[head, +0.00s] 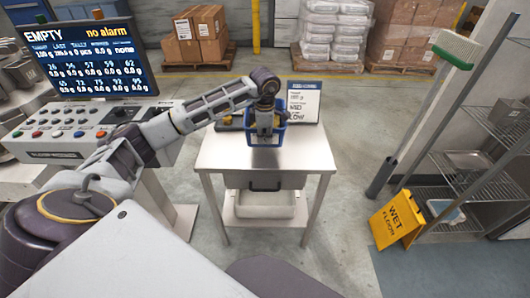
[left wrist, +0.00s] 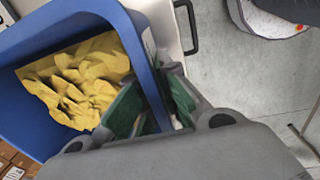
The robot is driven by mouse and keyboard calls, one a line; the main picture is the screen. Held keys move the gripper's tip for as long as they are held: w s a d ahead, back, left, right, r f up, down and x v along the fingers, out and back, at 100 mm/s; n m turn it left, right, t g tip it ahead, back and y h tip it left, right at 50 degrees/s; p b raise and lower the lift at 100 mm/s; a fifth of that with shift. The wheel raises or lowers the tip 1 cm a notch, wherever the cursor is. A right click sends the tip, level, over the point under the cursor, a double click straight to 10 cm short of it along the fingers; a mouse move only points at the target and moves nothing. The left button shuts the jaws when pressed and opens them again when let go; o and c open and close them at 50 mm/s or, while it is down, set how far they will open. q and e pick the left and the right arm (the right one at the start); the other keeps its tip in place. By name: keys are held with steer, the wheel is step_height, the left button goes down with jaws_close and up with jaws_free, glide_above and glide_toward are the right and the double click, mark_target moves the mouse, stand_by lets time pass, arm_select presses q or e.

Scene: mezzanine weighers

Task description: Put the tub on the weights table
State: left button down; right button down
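The blue tub (head: 281,133) is at the middle of the pale steel-legged table (head: 225,152); I cannot tell whether its base touches the top. In the left wrist view the tub (left wrist: 60,28) is large and tilted in the picture, with crumpled yellow contents (left wrist: 80,80). My left gripper (head: 264,138) points down at the tub's near side. In the left wrist view its green-padded fingers (left wrist: 152,105) are on either side of the tub's wall and closed in on it. My right gripper does not show.
A sign (head: 304,102) stands at the table's back right. A control console (head: 80,130) with a screen (head: 85,58) is left. A yellow wet-floor sign (head: 398,219) and wire shelving (head: 480,160) are right. The floor just right of the table is clear.

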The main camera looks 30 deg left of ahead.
arm_select(q)
steer(key=shift+f, duration=2.3)
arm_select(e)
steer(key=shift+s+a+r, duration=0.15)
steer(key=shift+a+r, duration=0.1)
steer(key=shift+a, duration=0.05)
arm_select(q)
steer(key=shift+f+p, duration=0.4)
steer(key=shift+f, duration=1.45)
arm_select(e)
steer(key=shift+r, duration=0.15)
arm_select(q)
steer(key=shift+f, duration=0.15)
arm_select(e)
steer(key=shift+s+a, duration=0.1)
arm_select(q)
steer(key=c, duration=1.6)
jaws_free()
steer(key=shift+c, duration=0.2)
